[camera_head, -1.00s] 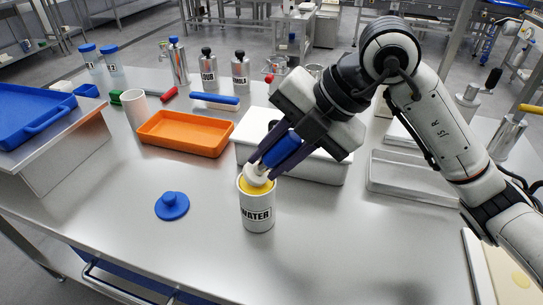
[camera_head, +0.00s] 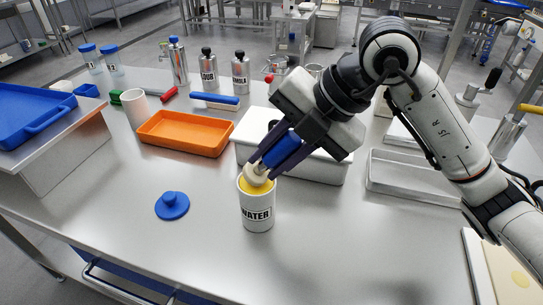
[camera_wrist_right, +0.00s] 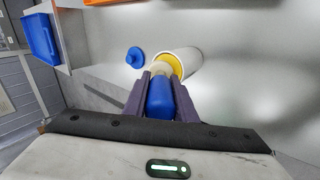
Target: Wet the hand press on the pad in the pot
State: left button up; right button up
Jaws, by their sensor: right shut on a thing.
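My right gripper (camera_head: 272,157) is shut on the blue handle of the hand press (camera_head: 283,141), which is tilted. The pale lower end of the press is at the mouth of the white pot (camera_head: 257,212) labelled WATER. The yellow pad (camera_head: 261,189) shows inside the pot's rim. In the right wrist view the blue handle (camera_wrist_right: 160,97) lies between the dark fingers, with the yellow pad (camera_wrist_right: 174,63) beyond it. I cannot tell for sure whether the press touches the pad. My left gripper is not in view.
A blue knobbed lid (camera_head: 172,206) lies on the table left of the pot. An orange tray (camera_head: 185,151) and a white bin (camera_head: 330,172) stand behind. A grey metal tray (camera_head: 410,187) is at the right. The front of the table is clear.

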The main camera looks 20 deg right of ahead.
jog(key=shift+r+p, duration=2.95)
jog(key=shift+r, duration=0.6)
jog(key=shift+f, duration=0.1)
